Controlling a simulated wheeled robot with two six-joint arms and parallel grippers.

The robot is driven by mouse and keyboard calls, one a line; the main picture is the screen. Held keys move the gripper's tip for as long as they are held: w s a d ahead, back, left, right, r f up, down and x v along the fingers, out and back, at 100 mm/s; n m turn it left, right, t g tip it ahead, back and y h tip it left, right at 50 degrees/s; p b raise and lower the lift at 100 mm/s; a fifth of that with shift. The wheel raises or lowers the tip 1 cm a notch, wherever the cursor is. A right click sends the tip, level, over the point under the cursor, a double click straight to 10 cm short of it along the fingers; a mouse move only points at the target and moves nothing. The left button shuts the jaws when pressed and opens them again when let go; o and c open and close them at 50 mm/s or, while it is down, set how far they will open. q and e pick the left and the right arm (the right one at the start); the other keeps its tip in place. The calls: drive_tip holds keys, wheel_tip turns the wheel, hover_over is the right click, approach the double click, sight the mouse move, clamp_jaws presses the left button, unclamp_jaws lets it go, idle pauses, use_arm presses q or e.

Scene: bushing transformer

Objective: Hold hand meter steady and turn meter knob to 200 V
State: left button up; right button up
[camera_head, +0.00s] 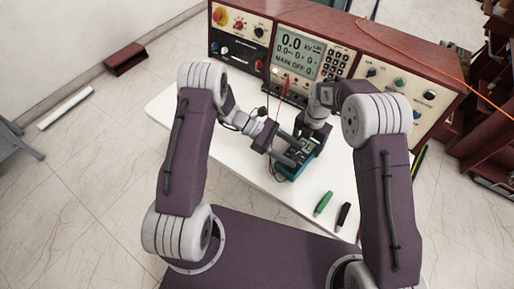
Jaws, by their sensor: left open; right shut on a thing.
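The hand meter (292,173) is a small teal and dark device on the white table, with a small display near its upper end. My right gripper (307,143) reaches down over the meter's upper end and is shut on it. My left gripper (291,155) is open, with its fingers over the meter's face from the left. The meter's knob is hidden or too small to make out, so I cannot tell its setting or whether the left fingers touch it.
A large test console (330,65) with a lit display stands along the table's back edge. A red lead (279,100) hangs in front of it. A green clip (323,203) and a black clip (343,216) lie at the right front. The table's left part (185,105) is clear.

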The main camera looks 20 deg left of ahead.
use_arm(q)
drive_tip(key=n+t, duration=0.4)
drive_tip(key=s+n+t+y, duration=0.1)
drive_tip(key=t, duration=0.1)
drive_tip(key=shift+n+t, duration=0.3)
drive_tip(key=shift+n, duration=0.1)
drive_tip(key=v, duration=1.1)
drive_tip(key=shift+a, duration=0.4)
drive_tip(key=shift+r, duration=0.1)
